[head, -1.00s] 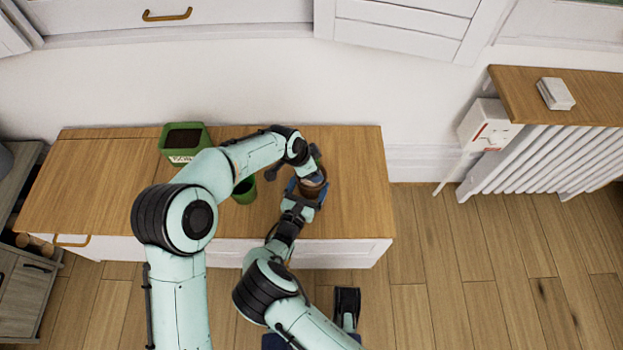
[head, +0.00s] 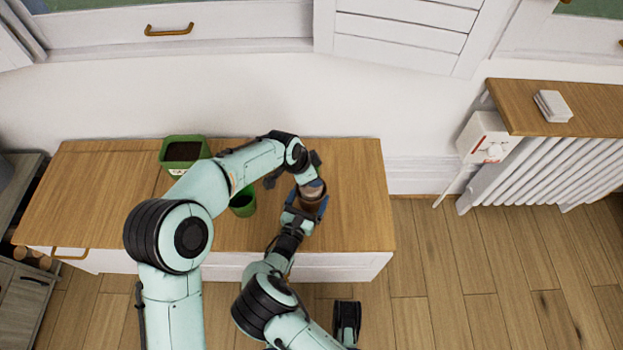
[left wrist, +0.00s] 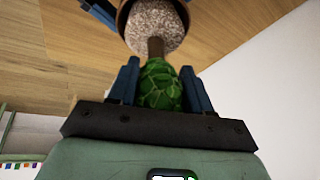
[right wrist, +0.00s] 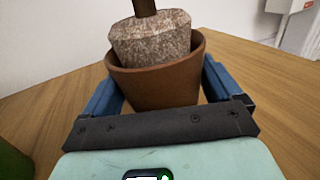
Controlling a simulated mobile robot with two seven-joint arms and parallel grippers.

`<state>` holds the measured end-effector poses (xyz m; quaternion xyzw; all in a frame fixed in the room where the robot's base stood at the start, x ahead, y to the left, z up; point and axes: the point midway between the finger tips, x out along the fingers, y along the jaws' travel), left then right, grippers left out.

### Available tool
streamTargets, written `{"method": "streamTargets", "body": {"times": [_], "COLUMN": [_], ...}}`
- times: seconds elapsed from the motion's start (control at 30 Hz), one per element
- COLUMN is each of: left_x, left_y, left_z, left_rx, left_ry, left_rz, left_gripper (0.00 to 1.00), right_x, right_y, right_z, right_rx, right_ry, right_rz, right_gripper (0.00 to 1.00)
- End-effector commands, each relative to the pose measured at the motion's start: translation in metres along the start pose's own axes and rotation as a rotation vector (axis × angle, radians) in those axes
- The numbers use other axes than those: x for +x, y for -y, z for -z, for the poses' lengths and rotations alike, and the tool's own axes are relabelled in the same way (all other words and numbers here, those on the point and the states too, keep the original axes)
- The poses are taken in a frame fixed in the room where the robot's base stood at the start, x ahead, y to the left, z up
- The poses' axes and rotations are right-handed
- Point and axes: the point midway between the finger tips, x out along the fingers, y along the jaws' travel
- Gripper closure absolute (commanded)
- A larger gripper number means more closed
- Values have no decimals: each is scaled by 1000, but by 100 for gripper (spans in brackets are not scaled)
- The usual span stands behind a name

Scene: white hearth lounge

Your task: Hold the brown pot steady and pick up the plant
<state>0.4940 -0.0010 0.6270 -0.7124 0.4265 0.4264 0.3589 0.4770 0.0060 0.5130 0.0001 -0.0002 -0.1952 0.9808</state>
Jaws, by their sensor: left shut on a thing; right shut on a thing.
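The brown pot (head: 313,204) stands near the right end of the wooden cabinet top. My right gripper (right wrist: 160,82) is shut around the pot (right wrist: 165,88), a blue finger on each side. The plant has green leaves (left wrist: 160,88), a brown stem and a speckled root ball (left wrist: 155,24). My left gripper (left wrist: 160,72) is shut on the leafy part. In the right wrist view the root ball (right wrist: 150,40) stands partly above the pot's rim, its lower end still inside. The leaves are out of that view.
The wooden cabinet top (head: 355,185) carries a green planter with dark soil (head: 184,152) at the back and a small green pot (head: 243,205) left of the brown pot. The cabinet's right end is clear. A white radiator (head: 545,172) stands farther right.

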Motion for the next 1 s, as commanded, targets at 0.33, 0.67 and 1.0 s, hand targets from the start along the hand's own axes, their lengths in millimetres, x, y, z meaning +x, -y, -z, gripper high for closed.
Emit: {"method": "streamTargets", "body": {"times": [0.33,0.67,1.0], "left_x": [-59,-67,-67], "left_y": [10,11,11], "left_z": [25,28,28], "left_rx": [1,0,0], "left_ry": [-3,-2,-2], "left_rz": [3,1,1], "left_gripper": [100,100,100], "right_x": [0,0,-2], "right_y": [0,0,0], "right_z": [0,0,0], "right_rx": [0,0,0], "right_ry": [-1,-1,-1], "right_rz": [0,0,0], "right_gripper": [38,38,0]}}
